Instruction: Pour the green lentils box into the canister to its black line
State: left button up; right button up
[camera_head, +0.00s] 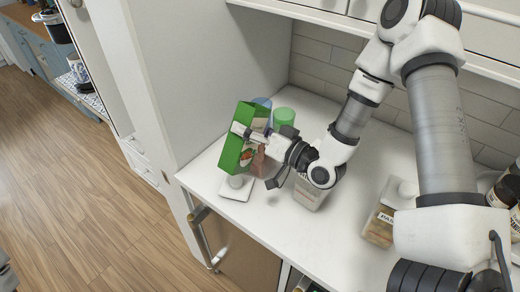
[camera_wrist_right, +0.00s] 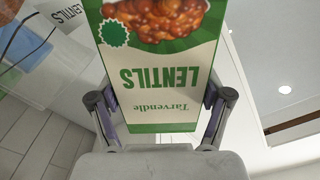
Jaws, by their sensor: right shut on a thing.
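The green lentils box (camera_head: 236,150) is held in the air above the left end of the white counter, tilted in the head view. My right gripper (camera_head: 243,133) is shut on it. In the right wrist view the box (camera_wrist_right: 160,75) fills the middle, its lettering upside down, with a finger on each side. A clear canister (camera_head: 309,194) stands on the counter, partly hidden behind my right forearm. A canister label reading LENTILS (camera_wrist_right: 70,14) shows at the upper left of the wrist view. The black line and fill level cannot be made out.
A white lid-like piece (camera_head: 234,190) lies below the box near the counter edge. A green cup (camera_head: 284,118), a blue cup (camera_head: 262,103) and a reddish one (camera_head: 264,163) stand close by. Another labelled canister (camera_head: 379,229) stands right. The front-middle counter (camera_head: 275,235) is clear.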

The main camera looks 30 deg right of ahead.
jog(key=shift+d+r+p, duration=0.15)
jog(key=shift+r+p, duration=0.05)
jog(key=shift+p, duration=0.15)
jog(key=shift+f, duration=0.1)
jog(key=shift+a+f+b, duration=0.1)
jog(key=shift+a+b, duration=0.25)
jog(key=shift+b, duration=0.15)
jog(key=shift+s+a+b, duration=0.1)
jog(key=shift+a+b, duration=0.2)
jog(key=shift+a, duration=0.15)
